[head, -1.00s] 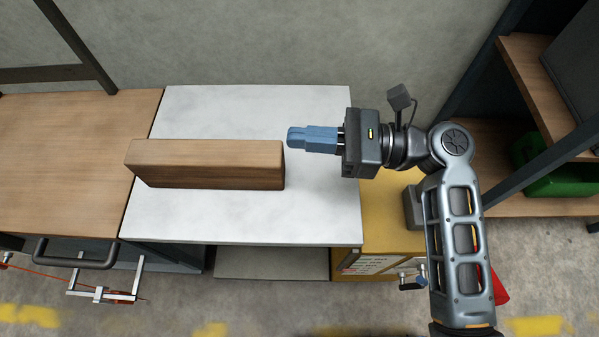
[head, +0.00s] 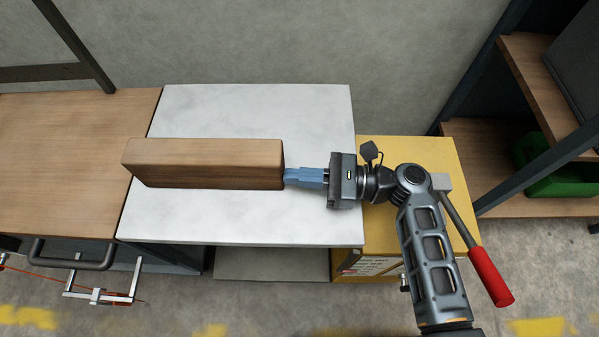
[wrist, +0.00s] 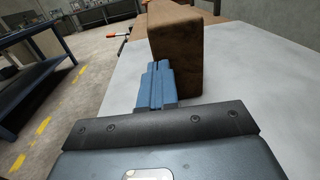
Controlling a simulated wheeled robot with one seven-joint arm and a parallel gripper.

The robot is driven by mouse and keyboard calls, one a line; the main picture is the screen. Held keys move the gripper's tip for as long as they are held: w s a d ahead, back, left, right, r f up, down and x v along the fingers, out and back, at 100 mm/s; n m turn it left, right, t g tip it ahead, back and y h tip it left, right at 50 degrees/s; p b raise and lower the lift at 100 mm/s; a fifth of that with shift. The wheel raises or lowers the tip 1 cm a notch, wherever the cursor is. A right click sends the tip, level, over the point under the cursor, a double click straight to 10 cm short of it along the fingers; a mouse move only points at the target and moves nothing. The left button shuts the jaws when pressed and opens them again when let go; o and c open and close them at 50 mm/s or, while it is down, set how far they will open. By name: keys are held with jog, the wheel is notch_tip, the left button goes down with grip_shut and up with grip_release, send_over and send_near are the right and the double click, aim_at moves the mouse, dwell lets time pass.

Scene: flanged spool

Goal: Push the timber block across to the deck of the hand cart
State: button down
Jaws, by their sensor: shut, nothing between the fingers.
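The timber block (head: 215,165) is a long brown beam lying on the white table (head: 240,220). In the wrist view the fingers (wrist: 156,80) point at the near end of the block (wrist: 178,50); the exact contact is hidden.
A dark handle (head: 75,253) and a clamp (head: 105,288) are at the front of the wooden deck. A yellow cabinet (head: 440,220) with a red-handled lever (head: 490,277) stands right of the table. A shelf with a green bin (head: 560,176) is further right. The deck's top is clear.

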aim_at(198, 169)
jog(key=a, duration=0.6)
jog(key=w+a+b, duration=0.1)
jog(key=a, duration=0.6)
jog(key=w+a, duration=0.1)
jog(key=a, duration=0.5)
jog(key=shift+w+a+f, duration=0.1)
jog(key=shift+a+f, duration=0.05)
jog(key=shift+a, duration=0.25)
jog(key=w+a+b, duration=0.1)
jog(key=a+b, duration=0.3)
jog(key=a, duration=0.3)
jog(key=w+a+b, duration=0.1)
jog(key=a+b, duration=0.3)
jog(key=a, duration=0.4)
jog(key=a+b, duration=0.4)
jog(key=a, duration=0.4)
jog(key=shift+w, duration=0.4)
jog(key=shift+a+r, duration=0.2)
jog(key=shift+a, duration=0.1)
